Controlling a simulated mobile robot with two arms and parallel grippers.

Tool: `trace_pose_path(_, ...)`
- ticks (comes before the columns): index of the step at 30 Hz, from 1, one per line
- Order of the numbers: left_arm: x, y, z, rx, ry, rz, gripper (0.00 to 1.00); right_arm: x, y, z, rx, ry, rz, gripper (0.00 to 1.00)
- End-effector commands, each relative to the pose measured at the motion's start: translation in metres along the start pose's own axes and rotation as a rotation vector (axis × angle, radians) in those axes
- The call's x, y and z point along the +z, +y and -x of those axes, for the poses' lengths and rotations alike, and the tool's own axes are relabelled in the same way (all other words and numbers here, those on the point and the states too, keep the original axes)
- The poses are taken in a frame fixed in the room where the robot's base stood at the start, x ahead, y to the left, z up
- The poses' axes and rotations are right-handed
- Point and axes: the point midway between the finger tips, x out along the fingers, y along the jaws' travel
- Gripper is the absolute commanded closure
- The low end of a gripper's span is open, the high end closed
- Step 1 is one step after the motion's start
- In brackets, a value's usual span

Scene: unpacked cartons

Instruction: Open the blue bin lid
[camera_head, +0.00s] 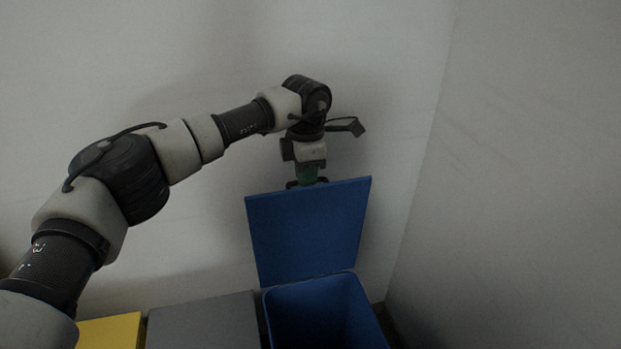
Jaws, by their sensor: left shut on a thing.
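The blue bin (363,309) stands at the bottom right of the head view, near the corner of the walls. Its lid (309,232) is raised, standing nearly upright at the back of the bin, and the dark inside of the bin shows. My left gripper (307,183) is at the top edge of the lid, pointing down and shut on it. The fingertips are partly hidden behind the lid's edge. My right gripper is not in view.
A grey bin lid (205,322) lies closed to the left of the blue bin. A yellow lid (112,331) lies further left, partly behind my left arm. A pale wall (200,60) stands close behind, and another wall (530,200) is at the right.

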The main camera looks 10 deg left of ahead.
Motion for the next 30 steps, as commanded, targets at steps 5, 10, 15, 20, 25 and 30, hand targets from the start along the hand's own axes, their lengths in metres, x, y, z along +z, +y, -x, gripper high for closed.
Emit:
trace_pose_path(5, 0.0, 0.004, 0.0, 0.002, 0.0, 0.0, 1.0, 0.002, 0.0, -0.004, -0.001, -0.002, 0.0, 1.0)
trace_pose_path(10, 0.0, 0.004, 0.0, 0.001, 0.0, -0.001, 1.0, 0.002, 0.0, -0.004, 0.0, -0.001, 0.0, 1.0)
trace_pose_path(15, 0.0, 0.003, 0.0, 0.001, 0.0, -0.001, 0.69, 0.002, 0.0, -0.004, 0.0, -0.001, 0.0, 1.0)
trace_pose_path(20, 0.0, 0.003, 0.0, 0.0, 0.0, -0.001, 0.64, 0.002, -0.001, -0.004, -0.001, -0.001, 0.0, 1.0)
trace_pose_path(25, 0.0, 0.003, 0.002, 0.001, 0.0, -0.001, 0.64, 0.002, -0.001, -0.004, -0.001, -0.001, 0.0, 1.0)
trace_pose_path(30, 0.0, 0.003, 0.021, 0.002, -0.001, -0.001, 0.64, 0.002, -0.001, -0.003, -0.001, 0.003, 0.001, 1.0)
